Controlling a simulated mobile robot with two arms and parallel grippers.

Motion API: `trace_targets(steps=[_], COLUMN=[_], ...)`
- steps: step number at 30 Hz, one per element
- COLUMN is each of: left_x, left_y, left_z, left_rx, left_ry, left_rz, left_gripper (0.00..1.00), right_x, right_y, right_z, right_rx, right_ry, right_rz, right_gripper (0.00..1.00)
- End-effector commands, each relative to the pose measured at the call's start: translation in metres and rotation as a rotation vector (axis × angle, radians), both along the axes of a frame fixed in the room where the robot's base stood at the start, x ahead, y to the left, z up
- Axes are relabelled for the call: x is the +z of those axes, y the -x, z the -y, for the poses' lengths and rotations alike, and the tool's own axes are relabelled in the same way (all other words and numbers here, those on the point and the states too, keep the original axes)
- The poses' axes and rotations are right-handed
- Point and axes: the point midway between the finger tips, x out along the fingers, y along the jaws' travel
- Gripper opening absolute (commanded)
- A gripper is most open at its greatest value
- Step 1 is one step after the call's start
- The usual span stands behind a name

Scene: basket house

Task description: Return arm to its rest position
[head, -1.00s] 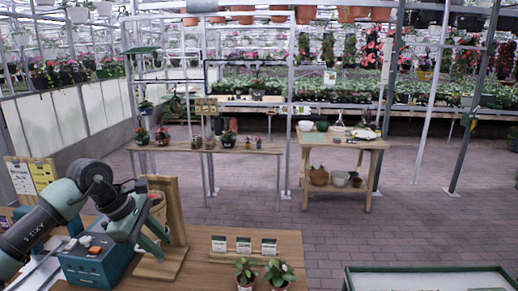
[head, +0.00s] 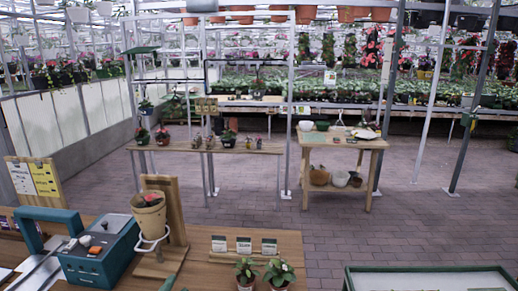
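Neither of my grippers is in view, and no clear part of either arm shows. A terracotta-coloured pot (head: 149,213) sits, slightly tilted, in a white ring holder (head: 153,239) on an upright wooden stand (head: 178,222) at the left of the near table. A teal box-shaped device (head: 101,255) with an orange-red button stands just left of the stand. A small teal piece shows at the bottom edge near the stand; I cannot tell what it belongs to.
The near wooden table (head: 210,274) also holds several small label cards (head: 243,245) and two potted plants (head: 245,272). A green-rimmed tray (head: 430,269) is at the lower right. A sign board (head: 35,180) stands at the left. The brick floor (head: 330,225) beyond is clear.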

Motion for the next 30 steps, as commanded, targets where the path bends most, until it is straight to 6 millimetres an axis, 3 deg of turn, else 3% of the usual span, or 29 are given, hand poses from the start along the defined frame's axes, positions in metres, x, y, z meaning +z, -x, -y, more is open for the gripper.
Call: trace_targets(steps=[1,3,6,9,15,21,30], left_x=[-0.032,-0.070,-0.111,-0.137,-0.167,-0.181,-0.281], left_y=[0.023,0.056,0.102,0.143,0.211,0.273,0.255], left_z=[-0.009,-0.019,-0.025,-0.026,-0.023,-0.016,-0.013], left_rx=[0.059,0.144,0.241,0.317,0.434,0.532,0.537], left_ry=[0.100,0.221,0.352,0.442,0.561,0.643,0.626], left_rz=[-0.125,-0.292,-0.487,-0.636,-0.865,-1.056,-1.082], left_gripper=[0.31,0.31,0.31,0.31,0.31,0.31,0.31], right_x=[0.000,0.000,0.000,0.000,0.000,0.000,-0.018], right_y=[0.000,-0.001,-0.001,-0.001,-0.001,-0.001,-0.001], right_z=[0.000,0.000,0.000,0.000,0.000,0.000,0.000], right_rx=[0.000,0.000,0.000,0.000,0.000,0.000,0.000], right_ry=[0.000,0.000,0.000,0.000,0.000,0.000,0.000], right_rz=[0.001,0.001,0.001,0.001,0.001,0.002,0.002], right_gripper=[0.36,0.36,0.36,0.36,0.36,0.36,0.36])
